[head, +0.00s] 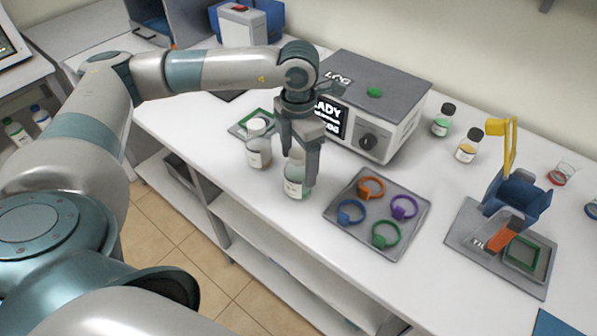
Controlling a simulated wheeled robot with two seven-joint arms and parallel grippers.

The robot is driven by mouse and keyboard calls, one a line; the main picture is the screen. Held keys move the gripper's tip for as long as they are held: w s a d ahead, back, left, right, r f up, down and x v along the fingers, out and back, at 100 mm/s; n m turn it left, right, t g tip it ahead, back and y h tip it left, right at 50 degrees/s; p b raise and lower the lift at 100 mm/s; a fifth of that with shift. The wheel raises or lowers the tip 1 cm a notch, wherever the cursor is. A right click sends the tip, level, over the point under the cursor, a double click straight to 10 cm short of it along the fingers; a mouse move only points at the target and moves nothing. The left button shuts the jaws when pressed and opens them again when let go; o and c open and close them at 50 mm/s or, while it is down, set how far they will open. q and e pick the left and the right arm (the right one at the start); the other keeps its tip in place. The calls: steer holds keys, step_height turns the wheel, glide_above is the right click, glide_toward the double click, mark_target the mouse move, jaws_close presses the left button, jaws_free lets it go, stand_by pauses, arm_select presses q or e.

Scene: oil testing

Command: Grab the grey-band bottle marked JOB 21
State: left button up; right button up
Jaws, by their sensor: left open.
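My left gripper (300,165) points down over a clear bottle (295,186) with a white label and a pale green content. Its fingers are open, on either side of the bottle's upper part, and hide its cap. I cannot tell whether they touch it. A second clear bottle (258,152) with a white cap and label stands just left of it, with a brownish content. The label writing on both is too small to read, and I cannot make out a grey band. My right gripper is out of view.
A grey tray (345,222) with several coloured rings lies to the right. A grey instrument (375,100) stands behind the gripper. Two dark-capped bottles (444,121) (467,148) stand farther right, near a blue-and-yellow device (520,195). The table's front edge is close.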

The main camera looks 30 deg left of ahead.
arm_select(q)
steer(key=shift+f, duration=1.2)
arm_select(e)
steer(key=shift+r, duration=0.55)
arm_select(q)
steer(key=shift+w, duration=0.1)
steer(key=c, duration=1.5)
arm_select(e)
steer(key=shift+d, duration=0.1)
arm_select(q)
steer(key=shift+r, duration=0.2)
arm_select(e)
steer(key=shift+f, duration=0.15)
